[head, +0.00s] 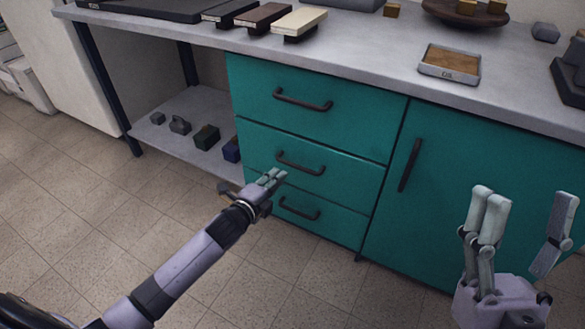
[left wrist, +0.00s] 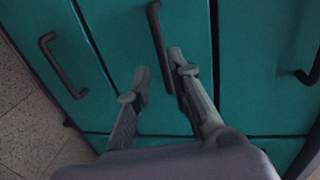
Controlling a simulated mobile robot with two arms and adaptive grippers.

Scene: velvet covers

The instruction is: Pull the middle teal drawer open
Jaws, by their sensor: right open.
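The middle teal drawer (head: 345,182) is shut, flush with the cabinet front, between the top drawer (head: 355,120) and the bottom drawer (head: 338,222). Its dark bar handle (head: 299,167) also shows in the left wrist view (left wrist: 157,38). My left gripper (head: 276,176) is in front of the middle drawer, just below its handle in the head view. In the left wrist view its fingers (left wrist: 158,64) are apart, one on each side of the handle; contact cannot be told. My right gripper (head: 525,205) is open and empty in front of the cabinet door.
The teal door (head: 480,190) with a vertical handle is right of the drawers. An open shelf (head: 170,140) with several small blocks is at the left. The grey worktop (head: 360,50) holds boards, a small tray (head: 450,75) and a bowl (head: 465,22). The tiled floor before the drawers is clear.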

